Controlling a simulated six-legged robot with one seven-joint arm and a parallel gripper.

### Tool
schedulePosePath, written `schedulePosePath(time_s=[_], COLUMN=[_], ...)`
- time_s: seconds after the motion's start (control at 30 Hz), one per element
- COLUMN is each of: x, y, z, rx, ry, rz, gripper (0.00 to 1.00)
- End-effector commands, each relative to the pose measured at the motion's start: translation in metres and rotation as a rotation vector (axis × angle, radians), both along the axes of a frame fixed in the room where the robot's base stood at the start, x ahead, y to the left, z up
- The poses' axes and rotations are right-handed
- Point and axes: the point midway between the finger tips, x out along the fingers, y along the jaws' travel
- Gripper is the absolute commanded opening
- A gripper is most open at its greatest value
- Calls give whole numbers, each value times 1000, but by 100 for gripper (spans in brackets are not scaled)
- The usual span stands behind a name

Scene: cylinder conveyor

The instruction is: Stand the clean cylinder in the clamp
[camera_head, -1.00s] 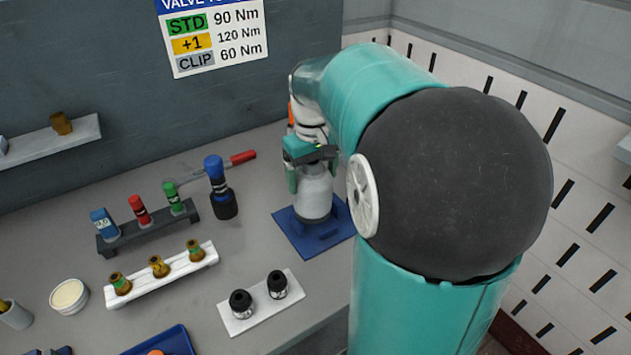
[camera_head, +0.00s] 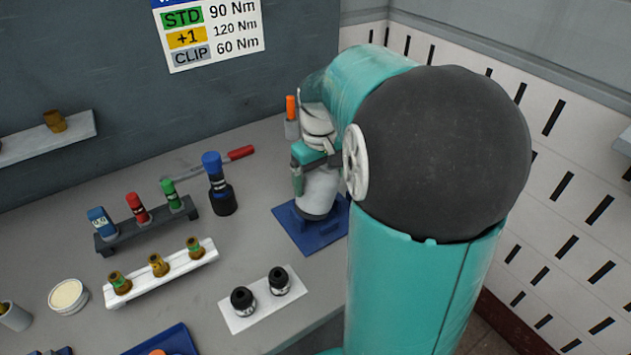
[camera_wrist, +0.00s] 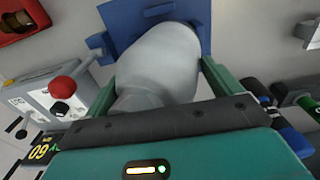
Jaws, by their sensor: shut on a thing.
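A pale grey cylinder (camera_head: 319,190) is in my gripper (camera_head: 314,166), above or on the blue clamp (camera_head: 305,236) at the back right of the bench. It leans slightly in the head view, and I cannot tell whether its base touches the clamp. In the wrist view the cylinder (camera_wrist: 158,62) lies between the two green fingers of my gripper (camera_wrist: 160,85), which is shut on it. The blue clamp (camera_wrist: 202,15) shows behind its far end. My arm hides part of the clamp's right side in the head view.
A dark bottle with a blue cap (camera_head: 219,186) stands left of the clamp. A dark rack (camera_head: 150,228) with several capped bottles and a white rack (camera_head: 165,274) of brass fittings are further left. A white plate (camera_head: 265,310) with two black parts lies in front.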

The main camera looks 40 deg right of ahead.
Motion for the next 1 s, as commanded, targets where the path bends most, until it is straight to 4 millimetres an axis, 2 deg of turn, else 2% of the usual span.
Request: schedulePosePath(time_s=[0.03, 0.07, 0.1, 0.13, 0.37, 0.53, 0.67, 0.9, 1.0], x=[-3, -3, -3, -3, -3, -2, -1, -1, -1], y=[15, 16, 16, 16, 15, 15, 14, 11, 10], z=[-14, -14, -15, -15, -15, -2, 23, 78, 94], rx=[33, 34, 35, 36, 36, 35, 31, 25, 24], ry=[31, 31, 33, 34, 34, 33, 29, 25, 24], rz=[14, 14, 15, 15, 15, 16, 16, 12, 11], gripper=[20, 20, 96, 100, 100, 100, 100, 100, 100])
